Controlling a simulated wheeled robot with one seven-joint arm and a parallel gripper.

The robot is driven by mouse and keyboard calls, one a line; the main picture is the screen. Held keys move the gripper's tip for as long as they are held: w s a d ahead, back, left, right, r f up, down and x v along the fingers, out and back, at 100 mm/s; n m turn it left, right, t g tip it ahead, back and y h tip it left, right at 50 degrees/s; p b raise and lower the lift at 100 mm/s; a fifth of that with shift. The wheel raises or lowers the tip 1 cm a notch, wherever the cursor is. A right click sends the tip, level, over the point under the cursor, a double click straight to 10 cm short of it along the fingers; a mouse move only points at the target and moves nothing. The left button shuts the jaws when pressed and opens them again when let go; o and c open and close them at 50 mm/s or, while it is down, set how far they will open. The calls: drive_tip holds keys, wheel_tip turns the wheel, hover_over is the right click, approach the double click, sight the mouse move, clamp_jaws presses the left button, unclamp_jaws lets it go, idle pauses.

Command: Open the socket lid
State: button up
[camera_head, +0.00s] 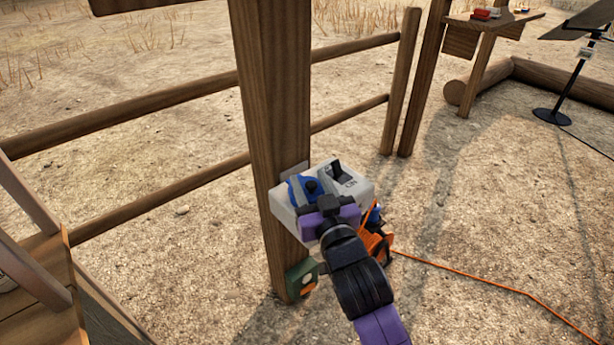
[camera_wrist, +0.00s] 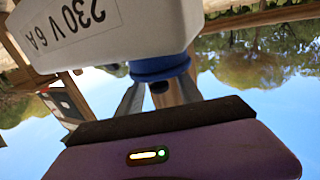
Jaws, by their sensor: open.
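A light grey socket box (camera_head: 349,196) is mounted on a wooden post, with a blue socket lid (camera_head: 296,190) on its left and a dark switch marked ON on its right. My gripper (camera_head: 318,200) is in front of the box, close to the lid, and hides part of it. In the wrist view the box (camera_wrist: 110,30) reads 230 V 6A upside down, and the blue round part (camera_wrist: 160,67) shows beside it. My open gripper's grey fingers (camera_wrist: 160,95) stand on either side of this blue part; contact cannot be told. I cannot tell how far the lid is raised.
The wooden post (camera_head: 272,110) stands right behind the box. An orange item (camera_head: 377,245) with an orange cable is below the box, and a green box (camera_head: 302,277) is low on the post. Fence rails (camera_head: 120,115) run left. Open sandy ground is at right.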

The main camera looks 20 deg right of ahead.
drive_tip(key=shift+w+d, duration=0.15)
drive_tip(key=shift+w, duration=1.15)
clamp_jaws()
idle(0.5)
